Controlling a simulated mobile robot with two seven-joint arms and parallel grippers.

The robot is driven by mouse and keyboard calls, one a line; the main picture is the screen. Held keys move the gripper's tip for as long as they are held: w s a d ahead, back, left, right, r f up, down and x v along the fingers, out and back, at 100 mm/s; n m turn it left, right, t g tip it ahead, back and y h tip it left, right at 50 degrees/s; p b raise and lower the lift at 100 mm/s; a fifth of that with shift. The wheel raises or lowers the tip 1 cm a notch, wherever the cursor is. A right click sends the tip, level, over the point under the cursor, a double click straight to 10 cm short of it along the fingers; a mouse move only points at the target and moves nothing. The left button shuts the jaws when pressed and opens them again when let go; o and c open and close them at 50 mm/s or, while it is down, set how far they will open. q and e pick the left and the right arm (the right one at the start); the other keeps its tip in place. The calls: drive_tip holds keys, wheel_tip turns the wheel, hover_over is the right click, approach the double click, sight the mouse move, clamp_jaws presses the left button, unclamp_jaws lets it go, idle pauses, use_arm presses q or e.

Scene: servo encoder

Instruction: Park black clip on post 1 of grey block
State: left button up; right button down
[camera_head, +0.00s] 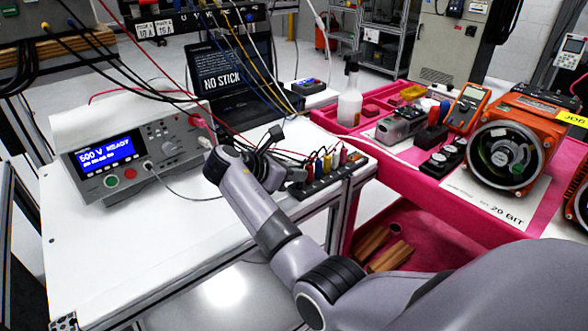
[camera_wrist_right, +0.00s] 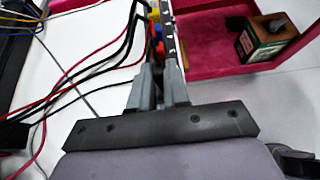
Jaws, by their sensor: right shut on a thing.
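The dark grey block (camera_head: 328,184) lies along the right edge of the white bench, with coloured plugs or clips standing in a row on it. In the right wrist view its strip (camera_wrist_right: 172,38) runs away just beyond the fingertips, with yellow, blue and red pieces beside it. My right gripper (camera_head: 279,172) is at the near left end of the block; its fingers (camera_wrist_right: 158,76) are close together in the wrist view. It is shut on what appears to be the black clip, mostly hidden by the fingers. Post 1 cannot be made out. My left gripper is not in view.
A grey tester (camera_head: 132,148) with a blue screen stands left on the bench (camera_head: 110,245), with loose red and black leads crossing towards the block. A laptop (camera_head: 222,75) stands behind. A pink cart (camera_head: 425,200) with a motor (camera_head: 507,155) is right. The front bench is clear.

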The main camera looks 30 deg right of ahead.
drive_tip(key=shift+f, duration=0.25)
idle(0.6)
drive_tip(key=c, duration=1)
unclamp_jaws()
drive_tip(key=shift+c, duration=0.2)
